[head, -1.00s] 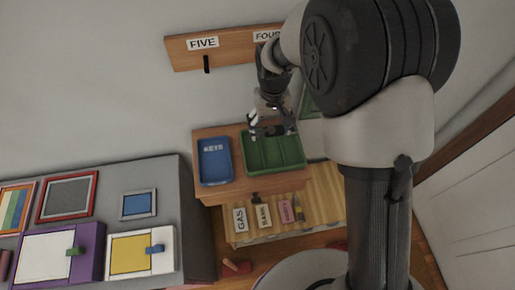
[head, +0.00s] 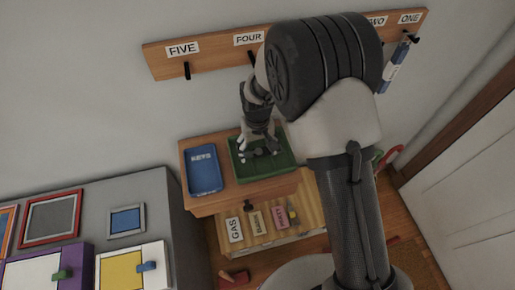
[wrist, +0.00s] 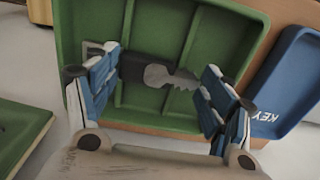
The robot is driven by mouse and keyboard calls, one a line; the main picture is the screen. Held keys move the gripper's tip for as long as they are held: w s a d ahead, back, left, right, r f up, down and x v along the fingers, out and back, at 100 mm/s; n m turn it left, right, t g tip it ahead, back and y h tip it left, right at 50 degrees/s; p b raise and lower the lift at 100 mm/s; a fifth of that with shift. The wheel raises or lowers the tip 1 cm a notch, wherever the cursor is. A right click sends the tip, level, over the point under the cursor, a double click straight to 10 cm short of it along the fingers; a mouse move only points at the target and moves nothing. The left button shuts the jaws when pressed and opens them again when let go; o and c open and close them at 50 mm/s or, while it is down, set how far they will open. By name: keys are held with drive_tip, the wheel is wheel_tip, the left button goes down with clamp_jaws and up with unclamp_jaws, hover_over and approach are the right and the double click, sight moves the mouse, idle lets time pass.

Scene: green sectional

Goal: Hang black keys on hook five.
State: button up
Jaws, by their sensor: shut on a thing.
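The black keys, a black fob (wrist: 133,68) with a grey metal key (wrist: 168,76), show in the wrist view between my fingers, over the compartments of the green tray (wrist: 158,113). My gripper (wrist: 160,85) is shut on them. In the head view my gripper (head: 262,153) is down at the green tray (head: 240,178); the keys are small and dark there. Hook five (head: 187,71) is a bare black peg below the FIVE label (head: 183,49), at the left end of the wooden rail, above and left of my gripper.
A blue KEYS tray (head: 205,168) sits left of the green tray on the wooden cabinet. A blue-and-white item (head: 394,70) hangs near label ONE (head: 409,18). Below are GAS and other tags (head: 235,229). A grey box unit (head: 140,200) stands left. My arm hides the rail's middle.

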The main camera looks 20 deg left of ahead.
sight(257, 152)
drive_tip(key=o, duration=1.2)
drive_tip(key=shift+f, duration=0.1)
drive_tip(key=shift+c, duration=0.2)
drive_tip(key=shift+f, duration=0.1)
wheel_tip(257, 152, up, 18)
drive_tip(key=p, duration=0.4)
drive_tip(key=shift+s+f, duration=0.25)
drive_tip(key=shift+a, duration=0.1)
